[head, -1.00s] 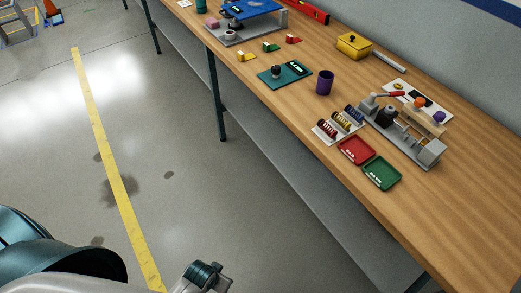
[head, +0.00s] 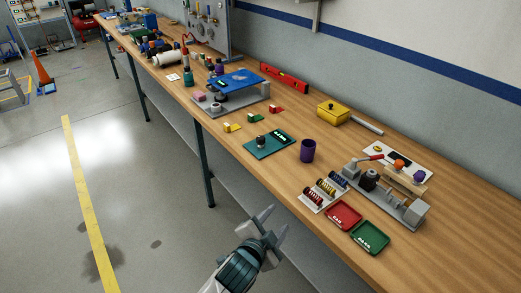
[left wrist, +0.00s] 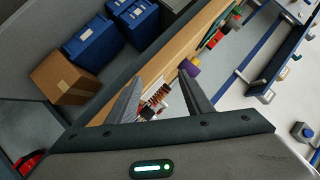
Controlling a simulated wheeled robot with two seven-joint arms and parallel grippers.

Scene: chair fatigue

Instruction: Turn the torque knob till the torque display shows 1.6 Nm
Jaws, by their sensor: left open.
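A teal board (head: 263,148) lies on the workbench, left of the purple cup. It carries a dark upright knob (head: 261,141) and a small display with lit green digits (head: 280,135). The digits are too small to read. My left gripper (head: 277,224) is open and empty, in front of the bench edge and well apart from the board. Its two spread fingers also show in the left wrist view (left wrist: 160,78), with nothing between them. My right gripper is not in view.
A purple cup (head: 308,151) stands right of the board. A spring rack (head: 325,194), a red tray (head: 343,215), a green tray (head: 370,237) and a grey lever fixture (head: 412,215) are further right. Small coloured blocks (head: 255,118) and a blue-topped rig (head: 240,82) are behind.

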